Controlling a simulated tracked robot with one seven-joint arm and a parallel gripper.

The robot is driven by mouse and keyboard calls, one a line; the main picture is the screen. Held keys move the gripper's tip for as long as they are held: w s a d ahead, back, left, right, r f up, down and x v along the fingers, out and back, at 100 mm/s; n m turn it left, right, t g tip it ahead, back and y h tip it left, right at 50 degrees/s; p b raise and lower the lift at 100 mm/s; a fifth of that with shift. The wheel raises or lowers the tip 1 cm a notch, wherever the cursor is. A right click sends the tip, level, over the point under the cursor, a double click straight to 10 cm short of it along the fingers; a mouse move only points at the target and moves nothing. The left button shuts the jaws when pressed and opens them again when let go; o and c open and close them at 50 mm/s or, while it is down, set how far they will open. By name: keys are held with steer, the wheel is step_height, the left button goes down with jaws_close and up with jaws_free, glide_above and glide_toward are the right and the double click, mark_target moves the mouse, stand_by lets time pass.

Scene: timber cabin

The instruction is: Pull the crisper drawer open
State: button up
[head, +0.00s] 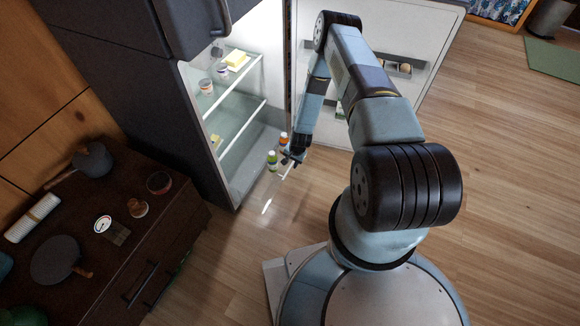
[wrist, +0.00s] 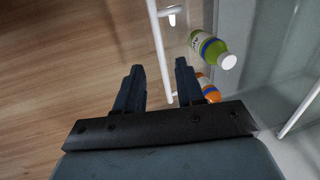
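The fridge (head: 232,190) stands open, with lit shelves. A clear crisper drawer (wrist: 262,70) is low in it; how far it is out I cannot tell. A green bottle (head: 272,160) and an orange bottle (head: 284,139) with white caps stand at the drawer; the wrist view also shows the green bottle (wrist: 207,48) and the orange bottle (wrist: 209,90). A thin white bar handle (wrist: 158,40) runs along the drawer front. My gripper (wrist: 159,65) is open, and the bar appears between its fingers in the picture. Contact cannot be made out. In the head view my gripper (head: 293,158) is beside the bottles.
The open fridge door (head: 425,30) stands behind my arm, with items in its rack. White-edged shelves (head: 240,125) above the drawer hold small food items. A dark cabinet (head: 130,240) with pans and jars is at the left. The wooden floor (head: 500,180) at the right is clear.

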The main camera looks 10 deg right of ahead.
step_height(320, 180, up, 8)
steer(key=s+d, duration=0.1)
steer(key=shift+d+f, duration=0.1)
stand_by(0.6)
